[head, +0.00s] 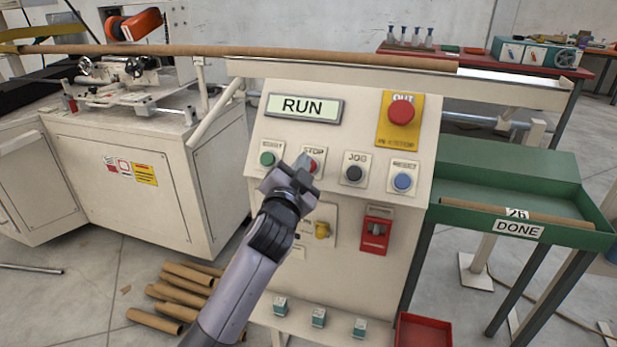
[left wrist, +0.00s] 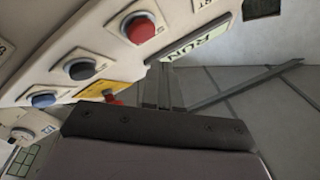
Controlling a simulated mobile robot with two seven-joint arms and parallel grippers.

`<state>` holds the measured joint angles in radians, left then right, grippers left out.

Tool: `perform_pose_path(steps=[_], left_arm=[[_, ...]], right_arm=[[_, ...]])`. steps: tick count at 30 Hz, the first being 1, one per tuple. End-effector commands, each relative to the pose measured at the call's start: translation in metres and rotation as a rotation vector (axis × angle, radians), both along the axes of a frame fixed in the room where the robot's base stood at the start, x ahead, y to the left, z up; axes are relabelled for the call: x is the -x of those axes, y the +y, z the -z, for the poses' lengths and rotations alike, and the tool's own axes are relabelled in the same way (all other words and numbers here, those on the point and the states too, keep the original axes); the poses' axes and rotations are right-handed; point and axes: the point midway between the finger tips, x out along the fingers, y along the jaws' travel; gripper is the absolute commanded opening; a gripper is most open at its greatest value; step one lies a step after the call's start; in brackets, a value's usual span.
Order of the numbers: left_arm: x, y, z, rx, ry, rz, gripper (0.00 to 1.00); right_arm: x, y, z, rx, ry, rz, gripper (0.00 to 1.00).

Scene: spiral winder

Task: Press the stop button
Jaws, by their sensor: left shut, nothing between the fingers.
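The control panel (head: 345,135) has a lit display reading RUN (head: 304,107). Below it is the red STOP button (head: 316,167), partly hidden by my left gripper (head: 304,162). My left gripper is shut and empty, with its fingertips just in front of and beside the STOP button. In the left wrist view, the red STOP button (left wrist: 141,29) shows above the shut fingertips (left wrist: 159,66), with a gap between them in the picture. I cannot tell whether they touch it from the head view. My right gripper is not in view.
A green button (head: 268,159) is left of STOP; black (head: 354,173) and blue (head: 403,181) buttons are right. A red mushroom button (head: 401,112) sits on a yellow plate above. A red switch (head: 376,232) and a yellow knob (head: 322,230) are below. A green DONE tray (head: 570,236) stands right.

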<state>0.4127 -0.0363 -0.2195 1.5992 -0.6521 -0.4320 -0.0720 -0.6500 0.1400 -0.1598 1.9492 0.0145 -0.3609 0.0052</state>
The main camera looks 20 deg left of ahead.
Motion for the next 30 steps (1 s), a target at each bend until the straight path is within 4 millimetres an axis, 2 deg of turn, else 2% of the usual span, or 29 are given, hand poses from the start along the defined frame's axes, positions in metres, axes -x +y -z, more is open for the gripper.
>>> perform_pose_path(steps=[2, 8, 30], left_arm=[[-0.0057, -0.0005, 0.0075, 0.001, -0.001, 0.001, 0.0], [-0.0124, -0.0008, 0.0106, 0.001, -0.001, 0.001, 0.0], [-0.0129, -0.0005, 0.0103, 0.0, 0.0, 0.0, 0.0]], right_arm=[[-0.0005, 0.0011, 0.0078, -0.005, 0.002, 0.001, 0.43], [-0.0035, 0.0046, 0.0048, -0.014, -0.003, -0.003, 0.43], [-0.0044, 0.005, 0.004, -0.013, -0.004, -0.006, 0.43]])
